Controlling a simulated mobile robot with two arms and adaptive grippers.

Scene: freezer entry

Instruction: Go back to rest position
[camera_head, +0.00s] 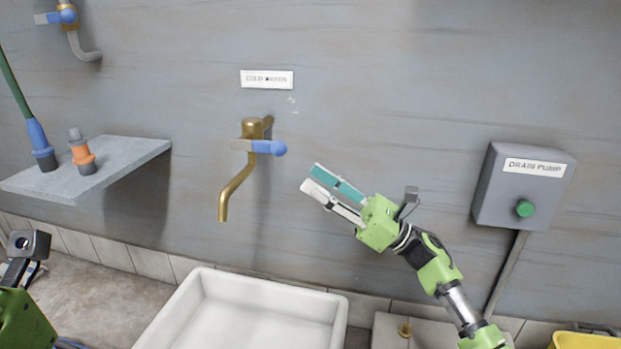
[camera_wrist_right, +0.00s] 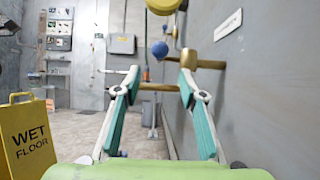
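My right gripper (camera_head: 311,176) is raised in front of the wall, to the right of the brass tap (camera_head: 251,129) with its blue lever. Its two teal-padded fingers point up and left, with nothing between them. In the right wrist view the fingers (camera_wrist_right: 161,75) are spread apart and empty, and the brass tap (camera_wrist_right: 200,62) shows just beyond them. The gripper looks apart from the tap. Of my left arm, only a green part and a black camera piece show at the lower left edge of the head view. Its fingers are hidden.
A white sink (camera_head: 338,318) stands below the tap. A grey shelf (camera_head: 125,152) at left holds a blue nozzle (camera_head: 40,140) and an orange nozzle (camera_head: 81,152). A drain pump box (camera_head: 490,190) is on the wall at right. A yellow wet floor sign (camera_wrist_right: 25,135) stands on the floor.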

